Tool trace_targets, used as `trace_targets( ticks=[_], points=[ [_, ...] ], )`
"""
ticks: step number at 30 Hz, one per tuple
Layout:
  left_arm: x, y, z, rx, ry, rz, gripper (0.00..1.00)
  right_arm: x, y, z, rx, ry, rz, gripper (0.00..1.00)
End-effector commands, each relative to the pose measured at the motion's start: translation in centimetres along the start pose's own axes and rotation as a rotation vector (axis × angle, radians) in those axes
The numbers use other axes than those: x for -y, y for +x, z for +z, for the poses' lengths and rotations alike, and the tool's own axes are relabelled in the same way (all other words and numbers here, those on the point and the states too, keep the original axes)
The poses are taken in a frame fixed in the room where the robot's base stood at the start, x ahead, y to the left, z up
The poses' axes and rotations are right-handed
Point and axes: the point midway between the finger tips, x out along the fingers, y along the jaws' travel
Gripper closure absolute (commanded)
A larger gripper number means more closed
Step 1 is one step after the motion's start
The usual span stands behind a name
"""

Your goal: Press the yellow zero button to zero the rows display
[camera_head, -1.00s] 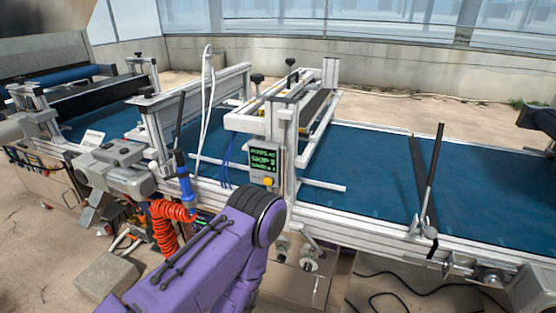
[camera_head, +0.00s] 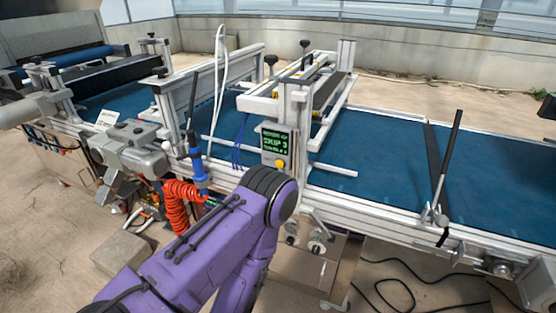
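The display box (camera_head: 274,144), a small pale unit with a black screen and green text, is mounted on the front of the white seeder frame. The middle line seems to read "SKIP 3"; the smaller lines are too blurred to read. The yellow button (camera_head: 280,164) sits at the box's lower edge and is uncovered. My purple arm rises from the bottom, and its dark rounded joint stands in front of the rail, just below the box in the picture. Neither of my grippers can be made out.
A blue conveyor belt (camera_head: 400,170) runs along the machine, with a black upright lever (camera_head: 448,155) at right. A coiled orange hose (camera_head: 178,204) and a blue-handled tool (camera_head: 199,170) hang left of the box. A concrete block (camera_head: 120,253) lies on the floor.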

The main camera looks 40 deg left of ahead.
Motion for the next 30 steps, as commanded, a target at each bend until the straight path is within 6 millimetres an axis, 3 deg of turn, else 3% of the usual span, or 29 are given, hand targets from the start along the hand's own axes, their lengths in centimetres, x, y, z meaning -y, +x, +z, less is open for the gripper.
trace_targets(
  ticks=[14, 15, 20, 21, 30],
  points=[
    [0.00, 0.00, 0.00, 0.000, 0.000, 0.000, 0.41, 0.00, 0.00, 0.01, 0.000, 0.000, 0.000, 1.00],
    [0.00, 0.00, 0.00, 0.000, 0.000, 0.000, 0.45, 0.00, 0.00, 0.01, 0.000, 0.000, 0.000, 1.00],
    [0.00, 0.00, 0.00, 0.000, 0.000, 0.000, 0.97, 0.00, 0.00, 0.01, 0.000, 0.000, 0.000, 1.00],
    [0.00, 0.00, 0.00, 0.000, 0.000, 0.000, 1.00, 0.00, 0.00, 0.01, 0.000, 0.000, 0.000, 1.00],
    [0.00, 0.00, 0.00, 0.000, 0.000, 0.000, 1.00, 0.00, 0.00, 0.01, 0.000, 0.000, 0.000, 1.00]
  ],
)
